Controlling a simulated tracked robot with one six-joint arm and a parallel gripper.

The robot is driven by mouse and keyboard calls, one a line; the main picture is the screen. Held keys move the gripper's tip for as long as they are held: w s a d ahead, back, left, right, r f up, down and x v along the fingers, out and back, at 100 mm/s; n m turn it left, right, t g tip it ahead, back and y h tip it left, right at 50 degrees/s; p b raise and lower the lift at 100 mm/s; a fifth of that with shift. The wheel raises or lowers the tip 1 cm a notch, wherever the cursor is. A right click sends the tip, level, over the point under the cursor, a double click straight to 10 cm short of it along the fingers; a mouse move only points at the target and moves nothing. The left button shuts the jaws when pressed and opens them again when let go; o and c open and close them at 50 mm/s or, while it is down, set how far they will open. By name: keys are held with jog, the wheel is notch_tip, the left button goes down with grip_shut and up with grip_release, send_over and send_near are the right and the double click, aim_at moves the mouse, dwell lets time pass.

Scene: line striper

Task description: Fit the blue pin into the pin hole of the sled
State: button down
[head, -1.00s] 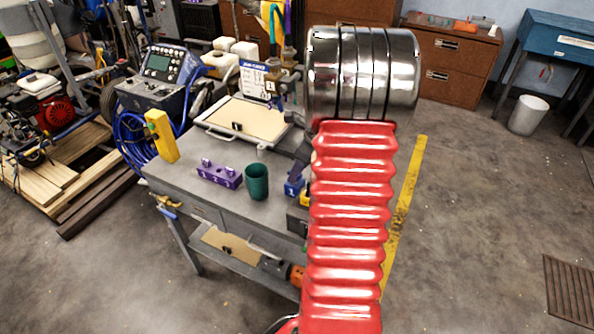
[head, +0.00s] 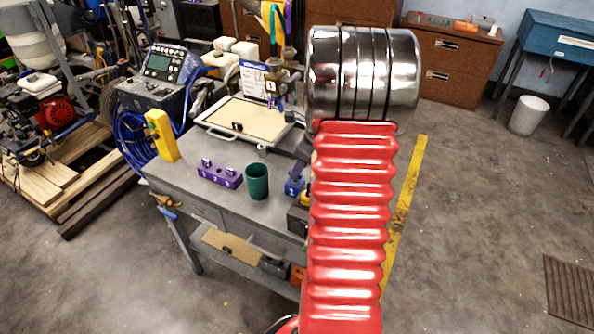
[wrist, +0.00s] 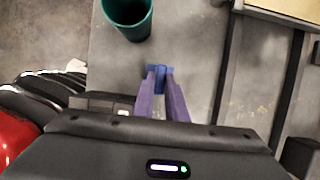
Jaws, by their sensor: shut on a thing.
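My gripper (wrist: 160,74) has two purple fingers, which are shut on the blue pin (wrist: 158,82) at their tips in the wrist view. Only a short stretch of blue shows between and around the tips, so the pin's lower end and any contact below are hidden. A small blue block (head: 294,185) with white marking, perhaps the sled, stands on the grey cart beside my arm in the head view. Its pin hole cannot be made out.
A dark green cup (head: 256,182) stands close to the blue block; it also shows in the wrist view (wrist: 127,16). A purple block (head: 219,175) with knobs and a yellow box (head: 161,136) stand farther left on the cart top (head: 205,205). A framed tray (head: 245,122) lies behind.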

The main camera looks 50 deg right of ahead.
jog(key=shift+r, duration=0.8)
dwell(0.8)
jog(key=shift+r, duration=2.65)
jog(key=shift+w, duration=0.1)
